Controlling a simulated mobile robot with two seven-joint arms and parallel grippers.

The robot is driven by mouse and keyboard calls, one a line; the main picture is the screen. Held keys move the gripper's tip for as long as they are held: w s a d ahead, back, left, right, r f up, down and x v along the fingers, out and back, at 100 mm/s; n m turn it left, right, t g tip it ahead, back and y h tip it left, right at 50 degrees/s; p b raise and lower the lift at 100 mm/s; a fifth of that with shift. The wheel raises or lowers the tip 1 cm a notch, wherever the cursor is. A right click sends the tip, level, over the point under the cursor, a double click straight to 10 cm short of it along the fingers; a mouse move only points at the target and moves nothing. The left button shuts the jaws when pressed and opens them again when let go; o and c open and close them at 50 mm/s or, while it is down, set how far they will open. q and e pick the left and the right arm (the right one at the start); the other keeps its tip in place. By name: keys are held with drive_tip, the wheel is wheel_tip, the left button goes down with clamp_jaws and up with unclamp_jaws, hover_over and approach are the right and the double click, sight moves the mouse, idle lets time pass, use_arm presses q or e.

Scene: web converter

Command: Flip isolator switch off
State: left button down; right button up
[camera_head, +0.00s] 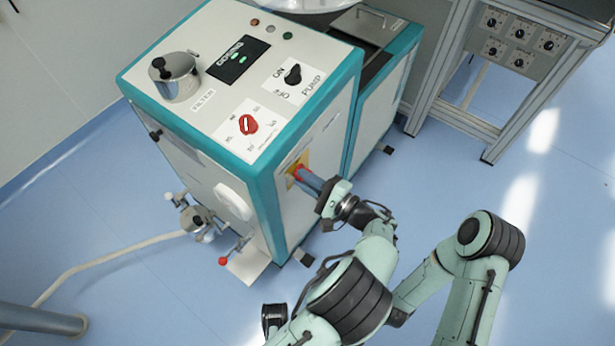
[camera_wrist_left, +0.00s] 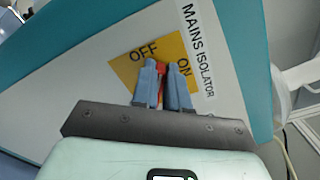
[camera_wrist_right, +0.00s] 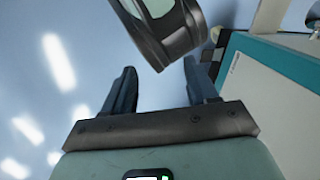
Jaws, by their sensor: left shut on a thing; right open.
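The mains isolator is a red switch (camera_wrist_left: 161,88) on a yellow plate (camera_wrist_left: 125,70) marked OFF and ON, on the side of the white and teal machine. In the head view the isolator's yellow plate (camera_head: 291,167) shows on the machine's right-hand side. My left gripper (camera_head: 303,175) reaches it there. In the left wrist view my left gripper (camera_wrist_left: 163,66) is shut on the red switch, a finger on each side. Its fingers hide much of the switch, so its exact angle is unclear. My right gripper (camera_wrist_right: 160,70) is open and empty in the right wrist view.
A metal-framed bench (camera_head: 480,120) stands at the back right. The blue floor at right is clear.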

use_arm(q)
drive_tip(key=n, duration=0.2)
drive_tip(key=shift+a+f+n, duration=0.15)
drive_tip(key=shift+f+n, duration=0.2)
drive_tip(key=shift+n, duration=0.05)
drive_tip(key=shift+s+f+n+b, duration=0.15)
drive_tip(key=shift+n+b, duration=0.2)
drive_tip(key=shift+n, duration=0.65)
drive_tip(key=shift+w+f+n+b, duration=0.15)
drive_tip(key=shift+n+b, duration=0.15)
drive_tip(key=shift+n, duration=0.7)
use_arm(e)
drive_tip(key=shift+w+d+f+t, duration=0.15)
drive_tip(key=shift+w+d+f, duration=0.15)
drive_tip(key=shift+w+f, duration=0.15)
drive_tip(key=shift+w+d+f+t, duration=0.15)
drive_tip(key=shift+w+d+f, duration=0.15)
drive_tip(key=shift+w, duration=0.25)
use_arm(q)
drive_tip(key=shift+s, duration=0.1)
use_arm(e)
drive_tip(key=shift+h, duration=0.3)
use_arm(q)
drive_tip(key=c, duration=1.1)
unclamp_jaws()
drive_tip(key=shift+c, duration=0.2)
use_arm(e)
drive_tip(key=shift+a, duration=0.1)
